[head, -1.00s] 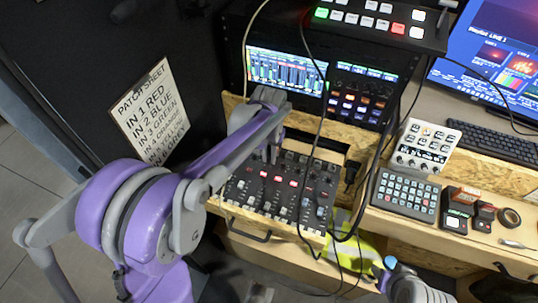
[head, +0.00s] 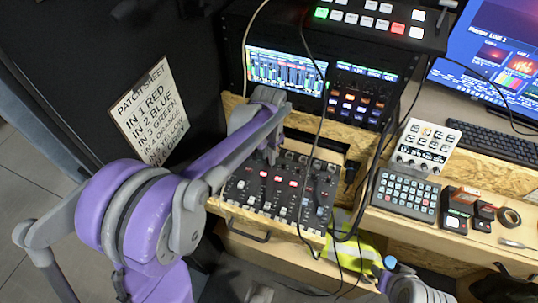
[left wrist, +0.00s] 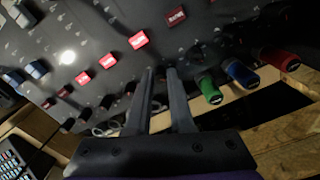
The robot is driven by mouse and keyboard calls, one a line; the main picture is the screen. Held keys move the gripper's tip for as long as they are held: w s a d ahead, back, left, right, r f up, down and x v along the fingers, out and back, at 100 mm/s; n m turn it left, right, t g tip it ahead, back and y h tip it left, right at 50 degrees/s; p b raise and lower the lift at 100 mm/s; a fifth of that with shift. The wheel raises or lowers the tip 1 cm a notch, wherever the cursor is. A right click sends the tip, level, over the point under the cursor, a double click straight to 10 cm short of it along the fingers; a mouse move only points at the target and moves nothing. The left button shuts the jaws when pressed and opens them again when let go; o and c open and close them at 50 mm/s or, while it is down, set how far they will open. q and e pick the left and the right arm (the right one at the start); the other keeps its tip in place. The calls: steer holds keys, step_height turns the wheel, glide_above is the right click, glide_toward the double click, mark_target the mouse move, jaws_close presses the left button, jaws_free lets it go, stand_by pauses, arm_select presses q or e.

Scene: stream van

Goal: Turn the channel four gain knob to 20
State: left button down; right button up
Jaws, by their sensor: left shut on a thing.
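The dark audio mixer (head: 262,196) sits on the wooden desk, with rows of knobs, lit red buttons and faders. My left gripper (head: 270,156) reaches down to the mixer's rear knob rows. In the left wrist view its fingers (left wrist: 160,72) are close together over the panel, shut on a small knob. The fingers largely hide that knob, and its pointer and scale cannot be read. Along the panel's edge there, red (left wrist: 279,58), blue (left wrist: 240,72) and green (left wrist: 210,90) plugs stand right of the fingers, which line up with the place after green. My right gripper does not show.
A rack with a lit level-meter screen (head: 286,70) stands behind the mixer. Dark cables hang across the mixer's right side. A button pad (head: 404,196) and keyboard (head: 497,139) are to the right. A patch sheet (head: 150,112) hangs at left.

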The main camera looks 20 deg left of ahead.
arm_select(q)
steer(key=c, duration=0.8)
jaws_free()
step_height(320, 180, up, 11)
steer(key=shift+f+p, duration=0.1)
steer(key=shift+p, duration=0.5)
steer(key=s+d+n+t+p, duration=0.1)
steer(key=s, duration=0.5)
steer(key=s+d+f+n+t+p, duration=0.1)
steer(key=s+n+t+p, duration=0.1)
steer(key=s, duration=0.5)
steer(key=s+d+n+t+p, duration=0.1)
steer(key=s+t+p, duration=0.1)
steer(key=s, duration=0.4)
steer(key=shift+s+d+f, duration=0.1)
steer(key=shift+s+f, duration=0.05)
steer(key=shift+f, duration=0.1)
